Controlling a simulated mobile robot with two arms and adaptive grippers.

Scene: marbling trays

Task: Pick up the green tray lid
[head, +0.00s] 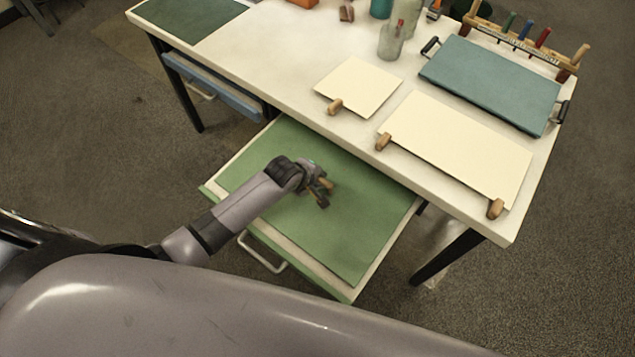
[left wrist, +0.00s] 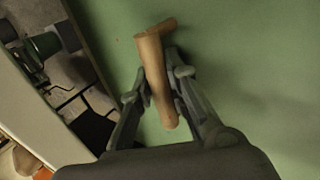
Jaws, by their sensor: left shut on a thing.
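The green tray lid (head: 340,235) is a flat green panel lying over the pulled-out tray (head: 352,289) under the table's front edge. A wooden handle (left wrist: 155,70) stands on the lid and fills the gap between my fingers in the left wrist view. My left gripper (head: 322,188) reaches over the middle of the lid and is shut on this handle; the fingers (left wrist: 158,86) lie on either side of it. In the head view the gripper partly hides the handle. I cannot tell any gap between lid and tray. My right gripper is not in view.
The white table (head: 290,60) holds two cream sheets (head: 362,86) (head: 455,145) with wooden clips, a teal board (head: 490,82) with black handles, glass jars (head: 392,38) and a tool rack (head: 520,42). A blue drawer (head: 210,85) is under the table at left.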

